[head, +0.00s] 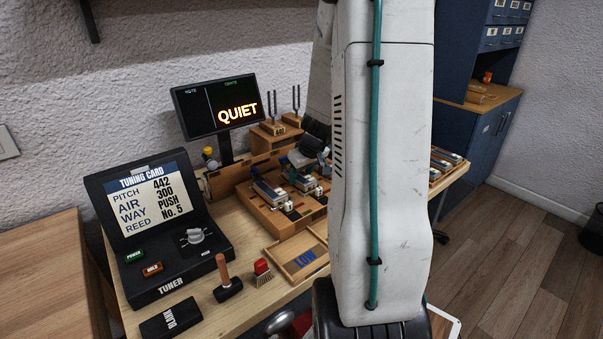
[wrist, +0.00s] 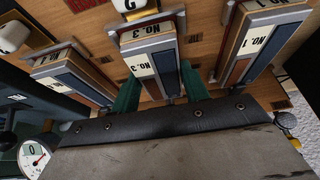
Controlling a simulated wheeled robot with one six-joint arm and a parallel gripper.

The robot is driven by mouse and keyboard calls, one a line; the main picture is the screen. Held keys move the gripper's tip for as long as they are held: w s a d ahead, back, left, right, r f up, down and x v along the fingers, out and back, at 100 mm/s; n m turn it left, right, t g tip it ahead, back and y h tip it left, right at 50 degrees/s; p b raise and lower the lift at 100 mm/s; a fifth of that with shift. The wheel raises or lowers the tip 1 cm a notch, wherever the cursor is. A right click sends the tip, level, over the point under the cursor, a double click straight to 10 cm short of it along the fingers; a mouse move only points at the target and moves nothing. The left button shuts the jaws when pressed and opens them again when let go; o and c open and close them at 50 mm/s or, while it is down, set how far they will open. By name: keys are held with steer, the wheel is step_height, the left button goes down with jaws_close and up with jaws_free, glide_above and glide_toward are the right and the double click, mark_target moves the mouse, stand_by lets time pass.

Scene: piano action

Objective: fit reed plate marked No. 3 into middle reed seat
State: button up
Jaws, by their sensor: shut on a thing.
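In the wrist view, a reed plate marked No. 3 (wrist: 148,62) sits in the middle of a row of plates. The green fingers of my gripper (wrist: 161,86) are on both sides of it, shut on it. It lines up with the middle place of the wooden action (head: 272,218); whether it is fully down in the seat I cannot tell. A plate on the left (wrist: 72,75) has a label hard to read, and a plate marked No. 1 (wrist: 262,42) is on the right. In the head view my arm hides part of the action.
The tuner (head: 165,240) stands at the left; its card reads Reed No. 5. A screen (head: 215,105) reads QUIET. Tuning forks (head: 296,105) stand behind.

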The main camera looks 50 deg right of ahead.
steer(key=o, duration=1.1)
steer(key=v, duration=0.7)
steer(key=shift+s+r, duration=0.2)
steer(key=shift+r, duration=0.15)
